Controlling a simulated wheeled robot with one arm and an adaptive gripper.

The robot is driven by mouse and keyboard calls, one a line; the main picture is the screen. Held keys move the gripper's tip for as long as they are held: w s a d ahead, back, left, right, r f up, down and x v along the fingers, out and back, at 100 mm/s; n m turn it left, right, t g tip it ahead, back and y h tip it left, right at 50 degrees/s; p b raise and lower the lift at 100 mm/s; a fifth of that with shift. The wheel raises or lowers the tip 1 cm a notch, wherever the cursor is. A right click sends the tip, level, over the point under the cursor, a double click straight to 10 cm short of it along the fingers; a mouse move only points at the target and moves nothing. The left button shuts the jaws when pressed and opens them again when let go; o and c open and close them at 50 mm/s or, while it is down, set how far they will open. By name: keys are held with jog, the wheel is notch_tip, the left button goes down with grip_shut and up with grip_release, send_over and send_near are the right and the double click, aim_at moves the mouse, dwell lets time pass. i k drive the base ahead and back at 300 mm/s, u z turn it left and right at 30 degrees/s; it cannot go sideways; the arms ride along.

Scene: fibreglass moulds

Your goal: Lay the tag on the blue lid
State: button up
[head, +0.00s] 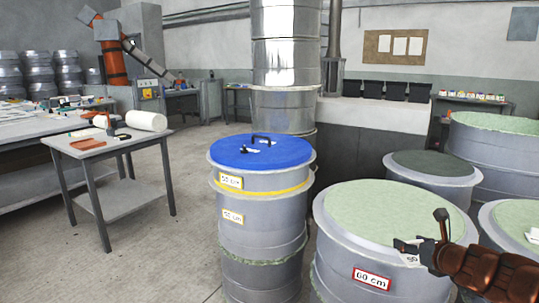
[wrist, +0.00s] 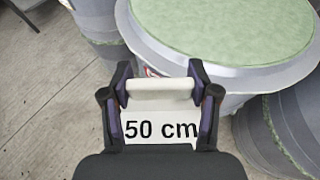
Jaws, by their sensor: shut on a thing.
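The tag (wrist: 160,129) is a white plate reading "50 cm" with a pale raised bar. My gripper (wrist: 160,86) is shut on it by that bar, one finger at each end. In the head view my gripper (head: 409,246) is at the right, over the near edge of a green-topped mould, with part of the tag (head: 411,259) showing below it. The blue lid (head: 231,151) tops a grey cylindrical mould at centre, left of my gripper and well apart from it.
The green-topped mould (head: 385,212) with a red-framed "60 cm" label stands between my gripper and the blue lid. More moulds (head: 434,166) crowd the right. A tall metal cylinder (head: 286,60) rises behind the lid. Open floor lies left, before a small table (head: 85,152).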

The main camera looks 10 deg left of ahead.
aim_at(287, 150)
jog(key=u, duration=0.55)
jog(key=i, duration=0.55)
jog(key=u, duration=0.95)
jog(key=i, duration=0.7)
